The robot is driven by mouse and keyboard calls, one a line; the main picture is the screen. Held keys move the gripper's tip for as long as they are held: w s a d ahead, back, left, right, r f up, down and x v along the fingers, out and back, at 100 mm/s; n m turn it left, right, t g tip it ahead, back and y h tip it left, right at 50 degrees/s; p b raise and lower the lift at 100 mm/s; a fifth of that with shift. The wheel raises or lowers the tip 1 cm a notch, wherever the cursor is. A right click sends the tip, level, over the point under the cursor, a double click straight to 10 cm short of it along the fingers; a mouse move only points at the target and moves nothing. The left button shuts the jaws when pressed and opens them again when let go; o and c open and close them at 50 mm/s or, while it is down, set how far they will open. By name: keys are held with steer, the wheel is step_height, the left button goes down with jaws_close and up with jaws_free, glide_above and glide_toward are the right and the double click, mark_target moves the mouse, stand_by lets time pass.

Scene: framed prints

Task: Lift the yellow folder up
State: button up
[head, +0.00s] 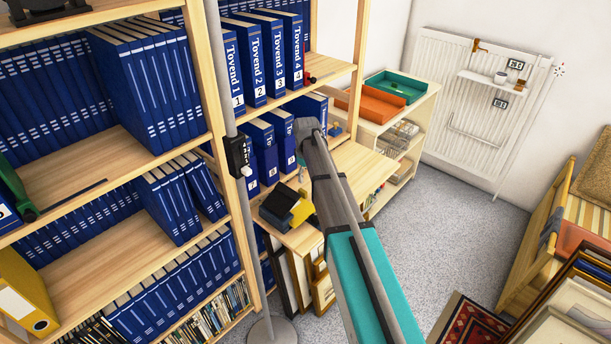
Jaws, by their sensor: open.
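The yellow folder (38,302) is a binder with a white spine label and a round finger hole. It stands on a lower shelf at the bottom left, partly cut off by the left edge of the picture. My arm comes in from the bottom right and reaches up to the middle, in front of the shelves, well to the right of the folder. My gripper cannot be made out; the far end of the arm hides what is behind it.
Wooden shelves (95,168) hold rows of blue binders (150,75). A thin grey pole (246,205) stands between the arm and the left shelves. Orange (370,103) and green trays top a low cabinet. Grey floor (425,215) is free at right, near framed prints (560,305).

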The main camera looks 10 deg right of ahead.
mark_target(306, 192)
steer(key=shift+f+b, duration=4.2)
steer(key=shift+f, duration=0.3)
jaws_close()
